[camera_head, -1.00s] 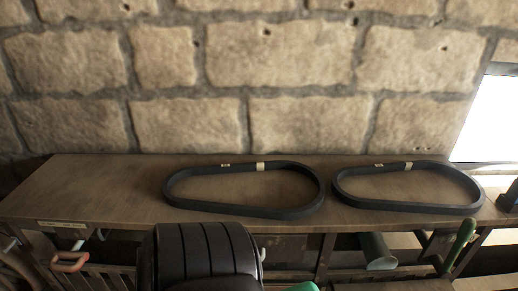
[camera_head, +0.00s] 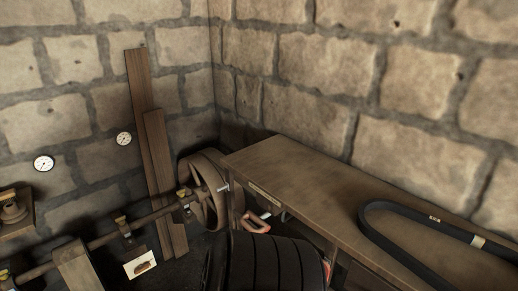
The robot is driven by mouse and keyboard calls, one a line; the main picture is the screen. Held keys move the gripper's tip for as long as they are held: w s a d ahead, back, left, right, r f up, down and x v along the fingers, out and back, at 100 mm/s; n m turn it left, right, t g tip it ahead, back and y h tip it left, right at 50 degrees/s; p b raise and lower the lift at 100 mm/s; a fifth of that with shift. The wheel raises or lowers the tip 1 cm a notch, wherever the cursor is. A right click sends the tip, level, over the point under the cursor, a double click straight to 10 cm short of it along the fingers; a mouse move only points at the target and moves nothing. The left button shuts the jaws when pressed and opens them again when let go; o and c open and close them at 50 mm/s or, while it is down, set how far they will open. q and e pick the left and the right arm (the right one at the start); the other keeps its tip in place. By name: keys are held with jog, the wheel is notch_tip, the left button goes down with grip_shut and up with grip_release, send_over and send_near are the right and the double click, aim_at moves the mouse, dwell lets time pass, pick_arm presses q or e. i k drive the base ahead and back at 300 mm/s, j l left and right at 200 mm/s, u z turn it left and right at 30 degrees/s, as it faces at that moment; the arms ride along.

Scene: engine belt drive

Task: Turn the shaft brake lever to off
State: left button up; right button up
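A long shaft (camera_head: 100,240) runs low along the left wall to a large wheel (camera_head: 205,185) beside the bench's end. A red-handled loop (camera_head: 256,224) shows just below the near corner of the bench; I cannot tell whether it is the shaft brake lever. A white plate (camera_head: 140,264) with a small brown mark or part on it sits below the shaft; its details are too small to read. No lever position marked off can be made out. Neither of my grippers is in view.
A wooden bench (camera_head: 300,170) fills the right side, with a black belt (camera_head: 400,235) on it. Two planks (camera_head: 160,170) lean in the corner. Two round gauges hang on the left wall, one nearer (camera_head: 44,163). A dark ribbed form hides the bottom middle.

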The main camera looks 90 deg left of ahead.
aim_at(142, 268)
jog(key=u, duration=3.6)
